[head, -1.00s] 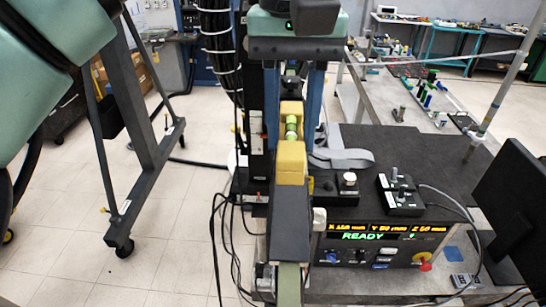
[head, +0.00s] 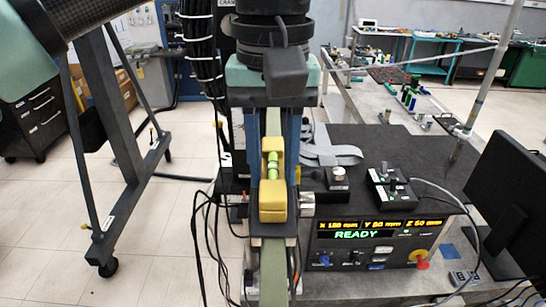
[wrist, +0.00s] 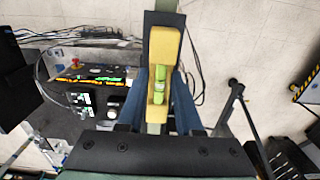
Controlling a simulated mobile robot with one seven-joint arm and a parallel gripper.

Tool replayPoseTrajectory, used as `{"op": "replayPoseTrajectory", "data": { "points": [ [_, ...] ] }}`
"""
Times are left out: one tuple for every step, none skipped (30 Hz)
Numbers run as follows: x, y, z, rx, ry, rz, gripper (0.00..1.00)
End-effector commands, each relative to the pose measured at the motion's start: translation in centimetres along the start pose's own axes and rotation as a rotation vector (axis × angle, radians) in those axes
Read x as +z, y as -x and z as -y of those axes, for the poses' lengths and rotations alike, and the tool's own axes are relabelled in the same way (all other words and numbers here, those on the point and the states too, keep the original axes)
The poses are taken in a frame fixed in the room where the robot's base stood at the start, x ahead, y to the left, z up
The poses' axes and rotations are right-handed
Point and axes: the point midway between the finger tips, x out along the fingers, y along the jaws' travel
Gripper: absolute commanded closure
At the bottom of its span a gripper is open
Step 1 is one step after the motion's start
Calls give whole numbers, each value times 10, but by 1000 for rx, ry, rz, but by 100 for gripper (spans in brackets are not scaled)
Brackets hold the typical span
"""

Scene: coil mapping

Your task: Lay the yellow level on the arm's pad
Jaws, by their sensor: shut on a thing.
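The yellow level (head: 272,204) with green vials is held lengthwise between the blue fingers of my gripper (head: 273,150). It also shows in the wrist view (wrist: 160,48), with a blue finger along each side of my gripper (wrist: 162,92). The arm is a narrow greenish bar (head: 272,275) running toward the front, and its dark pad (head: 270,229) shows just past the level's near end. In the wrist view the dark pad (wrist: 165,19) shows beyond the level's far end. The level lies in line with the pad and above or on it. I cannot tell whether they touch.
A control box with a lit READY display (head: 365,235) stands close to the right of the arm. A switch box (head: 390,188) and a grey ribbon cable (head: 330,150) lie on the dark bench top. Black cables hang left of the arm. A monitor (head: 500,185) is at right.

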Motion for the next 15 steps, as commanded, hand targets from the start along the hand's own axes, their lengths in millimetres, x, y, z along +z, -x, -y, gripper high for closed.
{"op": "replayPoseTrajectory", "data": {
  "points": [
    [0, -1, 0, 0, 0, -1, 100],
    [0, 0, 0, 0, 0, -1, 100],
    [0, 1, 0, 0, -1, -1, 100],
    [0, 1, 0, 0, -1, -1, 100],
    [0, 1, 0, 0, -1, -1, 100],
    [0, 1, 0, 0, -1, -1, 100],
    [0, 1, 0, 0, -1, -1, 100],
    [0, 0, 0, 0, -1, -1, 100],
    [0, -1, 0, 1, -1, 0, 100],
    [0, -2, 0, 0, -1, 0, 100],
    [0, -3, 0, 0, -1, 0, 100],
    [0, -4, 0, -1, 0, -1, 64],
    [0, -3, 0, -1, 0, -1, 59],
    [0, -3, 0, -1, 0, -1, 53],
    [0, -3, 0, -1, 0, -1, 46]
  ]
}}
